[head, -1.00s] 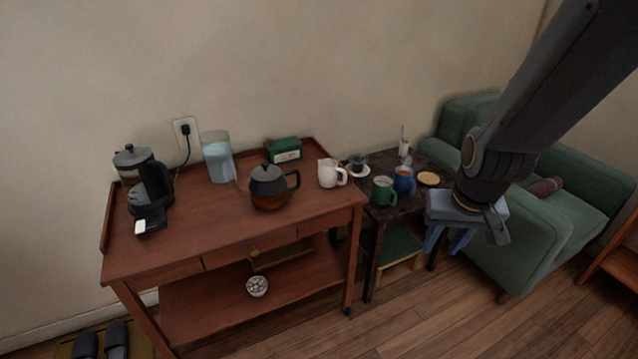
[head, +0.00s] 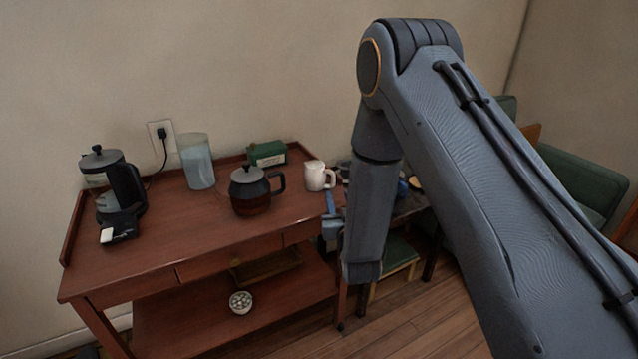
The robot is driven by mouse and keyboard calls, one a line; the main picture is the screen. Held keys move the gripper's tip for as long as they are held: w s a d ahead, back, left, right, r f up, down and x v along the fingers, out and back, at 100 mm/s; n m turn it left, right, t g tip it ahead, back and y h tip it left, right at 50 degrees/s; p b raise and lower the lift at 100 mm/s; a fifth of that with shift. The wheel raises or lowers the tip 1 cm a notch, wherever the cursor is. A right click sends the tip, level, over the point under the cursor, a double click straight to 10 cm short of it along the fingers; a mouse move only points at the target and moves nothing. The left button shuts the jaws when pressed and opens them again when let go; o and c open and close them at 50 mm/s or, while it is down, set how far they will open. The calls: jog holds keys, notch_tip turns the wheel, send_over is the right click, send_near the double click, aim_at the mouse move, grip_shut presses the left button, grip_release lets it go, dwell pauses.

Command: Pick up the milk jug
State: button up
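The milk jug (head: 317,176) is small and white, with its handle on the right. It stands upright at the right end of the wooden trolley's top (head: 190,232). My gripper (head: 331,212) is just below and to the right of the jug in the picture, by the trolley's right front corner. It is mostly hidden behind my own forearm. Only a bit of blue finger shows, apart from the jug in the picture. I cannot tell how far its fingers are spread.
Left of the jug stand a dark teapot (head: 252,190), a green box (head: 267,153), a clear water jug (head: 197,163) and a coffee maker (head: 112,188). A small dark table (head: 408,207) with cups is on the right, partly hidden by my arm. A green armchair (head: 580,178) stands beyond.

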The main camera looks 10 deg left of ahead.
aim_at(333, 182)
jog(key=x, duration=0.7)
jog(key=shift+w+f+p, duration=0.1)
jog(key=shift+w+p, duration=0.25)
jog(key=shift+p, duration=0.05)
grip_shut()
